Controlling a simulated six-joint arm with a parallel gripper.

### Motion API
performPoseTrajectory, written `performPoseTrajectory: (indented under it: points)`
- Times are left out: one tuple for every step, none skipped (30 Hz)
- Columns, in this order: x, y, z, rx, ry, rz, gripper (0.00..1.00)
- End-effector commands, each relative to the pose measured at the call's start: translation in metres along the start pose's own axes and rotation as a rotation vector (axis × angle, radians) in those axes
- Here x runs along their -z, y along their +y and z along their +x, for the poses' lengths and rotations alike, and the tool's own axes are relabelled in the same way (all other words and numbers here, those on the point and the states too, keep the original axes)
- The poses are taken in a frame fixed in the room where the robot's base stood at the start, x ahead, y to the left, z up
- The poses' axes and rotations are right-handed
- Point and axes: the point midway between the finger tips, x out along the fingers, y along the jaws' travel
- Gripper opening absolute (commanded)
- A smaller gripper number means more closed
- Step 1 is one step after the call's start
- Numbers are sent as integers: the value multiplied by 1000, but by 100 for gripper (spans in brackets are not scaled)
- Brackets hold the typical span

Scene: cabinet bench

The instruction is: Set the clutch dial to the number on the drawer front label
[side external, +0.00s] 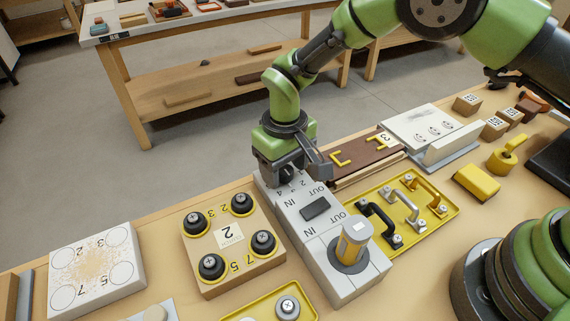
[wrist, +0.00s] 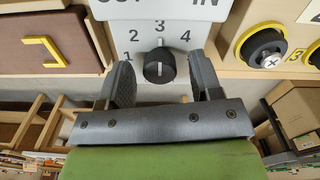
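The clutch dial is a small black knob (wrist: 158,68) on a light grey panel, with the numbers 1, 2, 3 and 4 around it. A pale mark at its upper edge lies near the 3; I cannot tell surely whether it is on the knob. My gripper (wrist: 161,76) is open, one finger on each side of the knob, with gaps visible. In the side external view my gripper (side external: 290,176) is over the far end of the grey panel block (side external: 325,235) and largely hides the dial. The brown drawer front (side external: 350,160) bears a white label (side external: 384,139) that appears to read 3.
A wooden block with several black knobs (side external: 232,236) and a card reading 2 stands left of the panel. A yellow tray of handles (side external: 425,225) lies right. A yellow-topped cylinder (side external: 353,240) rises from the panel's near end. A whitish board (side external: 97,268) lies far left.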

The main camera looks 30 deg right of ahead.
Motion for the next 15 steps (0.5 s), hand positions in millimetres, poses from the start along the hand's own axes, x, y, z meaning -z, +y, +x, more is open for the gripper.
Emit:
performPoseTrajectory:
  points:
    - [0, 0, 0, 0, 0, 0, 59]
    - [0, 0, 0, 0, 0, 0, 59]
    - [0, 0, 0, 0, -1, 0, 59]
    - [0, 0, 0, 0, -1, 0, 59]
    - [0, 0, 0, 0, -1, 0, 59]
    - [0, 0, -1, 0, -1, 0, 59]
    - [0, 0, -2, 0, 0, 0, 59]
    - [0, 0, -3, 0, 0, 0, 59]
    - [0, 0, -7, 0, 0, 0, 59]
    - [0, 0, -11, 0, 1, 0, 59]
    - [1, 0, -15, 1, 3, 0, 59]
    - [1, 0, -22, 1, 3, 0, 59]
    - [1, 0, -28, 1, 5, -1, 59]
    - [1, 0, -34, 1, 4, -1, 59]
    - [1, 0, -43, 1, 5, 0, 59]
